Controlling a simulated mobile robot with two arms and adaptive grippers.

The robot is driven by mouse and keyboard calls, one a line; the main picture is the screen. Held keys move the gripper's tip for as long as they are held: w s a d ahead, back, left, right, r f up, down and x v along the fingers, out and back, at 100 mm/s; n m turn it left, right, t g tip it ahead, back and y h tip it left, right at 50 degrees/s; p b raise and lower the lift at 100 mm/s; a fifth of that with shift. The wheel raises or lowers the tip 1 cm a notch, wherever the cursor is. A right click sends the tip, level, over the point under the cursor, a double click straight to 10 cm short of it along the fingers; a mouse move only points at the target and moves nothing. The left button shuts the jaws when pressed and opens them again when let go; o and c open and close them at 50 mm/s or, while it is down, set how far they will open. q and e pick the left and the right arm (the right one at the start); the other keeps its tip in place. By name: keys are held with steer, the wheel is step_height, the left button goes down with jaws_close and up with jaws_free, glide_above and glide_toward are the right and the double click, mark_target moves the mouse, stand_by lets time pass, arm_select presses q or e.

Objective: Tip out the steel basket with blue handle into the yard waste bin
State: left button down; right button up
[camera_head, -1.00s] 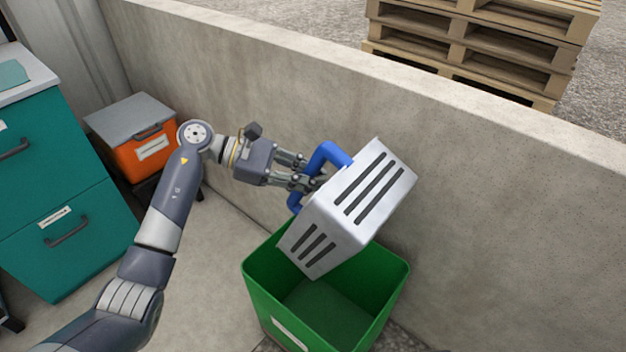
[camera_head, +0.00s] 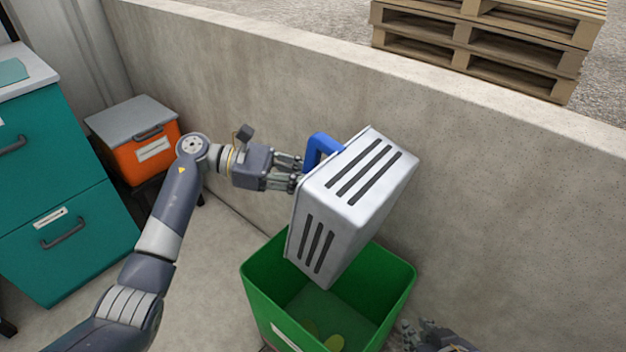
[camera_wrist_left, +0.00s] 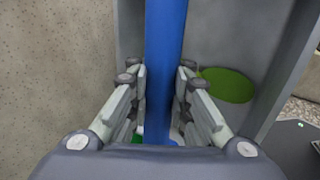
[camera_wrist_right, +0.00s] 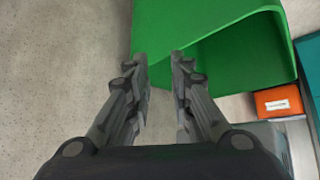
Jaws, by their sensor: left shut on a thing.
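The steel basket (camera_head: 345,205), grey with dark slots, hangs steeply tilted over the green bin (camera_head: 388,312). Its blue handle (camera_head: 322,146) is at its upper left. My left gripper (camera_head: 298,172) is shut on the handle, which also runs between the fingers in the left wrist view (camera_wrist_left: 165,70). A flat green piece (camera_wrist_left: 228,85) shows against the grey basket there. Yellow-green pieces (camera_head: 335,342) lie on the bin's floor. My right gripper (camera_head: 432,335) is low beside the bin's right side; in the right wrist view its fingers (camera_wrist_right: 158,62) are apart and empty, near the bin.
A concrete wall (camera_head: 500,190) runs behind the bin, with pallets (camera_head: 480,45) beyond it. A teal drawer cabinet (camera_head: 65,200) stands at the left, and an orange box with a grey lid (camera_head: 140,140) is near the wall. Floor between cabinet and bin is clear.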

steer(key=w+a+r+t+y+b, duration=0.1)
steer(key=w+a+r+t, duration=0.1)
steer(key=w+r+t, duration=0.2)
steer(key=shift+w+a+r+t, duration=0.2)
steer(key=shift+w+r+t, duration=0.1)
steer(key=shift+w+r, duration=0.75)
stand_by(2.3)
